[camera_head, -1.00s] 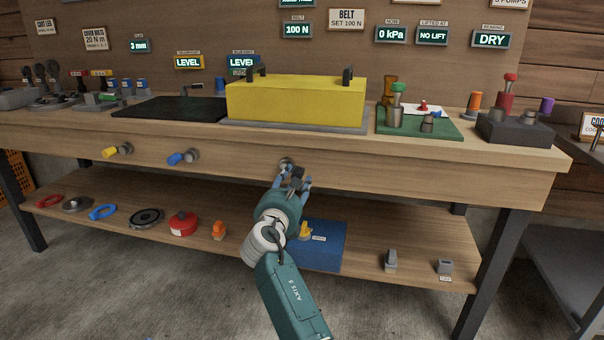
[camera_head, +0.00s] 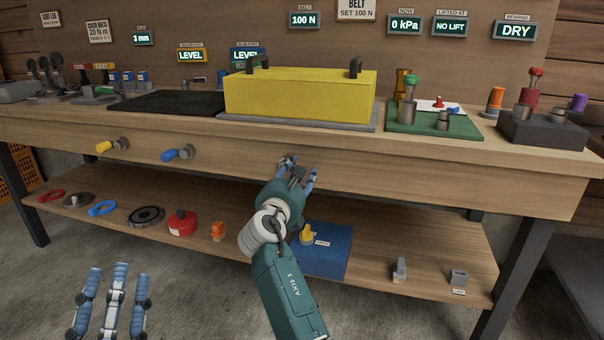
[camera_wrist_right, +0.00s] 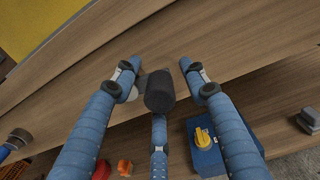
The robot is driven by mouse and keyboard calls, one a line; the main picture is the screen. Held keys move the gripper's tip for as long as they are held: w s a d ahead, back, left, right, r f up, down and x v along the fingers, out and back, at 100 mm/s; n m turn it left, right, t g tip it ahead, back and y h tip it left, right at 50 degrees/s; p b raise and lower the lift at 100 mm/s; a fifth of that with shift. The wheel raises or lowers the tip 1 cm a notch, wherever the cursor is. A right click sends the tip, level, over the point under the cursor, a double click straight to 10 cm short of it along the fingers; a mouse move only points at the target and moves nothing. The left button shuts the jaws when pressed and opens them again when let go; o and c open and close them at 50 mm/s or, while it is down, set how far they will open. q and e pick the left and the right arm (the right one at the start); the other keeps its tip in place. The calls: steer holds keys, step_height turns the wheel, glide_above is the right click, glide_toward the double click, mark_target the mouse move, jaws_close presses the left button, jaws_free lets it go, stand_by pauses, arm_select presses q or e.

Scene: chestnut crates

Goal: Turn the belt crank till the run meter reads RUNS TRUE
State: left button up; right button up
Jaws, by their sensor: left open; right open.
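A dark knob-like handle (camera_wrist_right: 160,92), which looks like the belt crank, stands out from the bench front in the right wrist view. In the head view my right gripper mostly covers it. My right gripper (camera_head: 299,168) is open, its fingers around the handle; I cannot tell whether they touch it. Its fingers also show spread in the wrist view (camera_wrist_right: 160,64). My left gripper (camera_head: 118,270) is open and empty at the lower left, in front of the shelf. A belt display (camera_head: 304,20) reads 100 N, beside a card "BELT SET 100 N" (camera_head: 357,9). I see no display labelled as the run meter.
A yellow cover (camera_head: 300,98) sits on the bench above. A yellow knob (camera_head: 111,146) and a blue knob (camera_head: 178,154) jut from the bench front at left. The lower shelf holds a blue box (camera_head: 330,262), a red canister (camera_head: 181,224) and small parts.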

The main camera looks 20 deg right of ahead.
steer(key=shift+c, duration=0.3)
jaws_close()
steer(key=shift+f+m, duration=0.3)
steer(key=shift+m, duration=0.2)
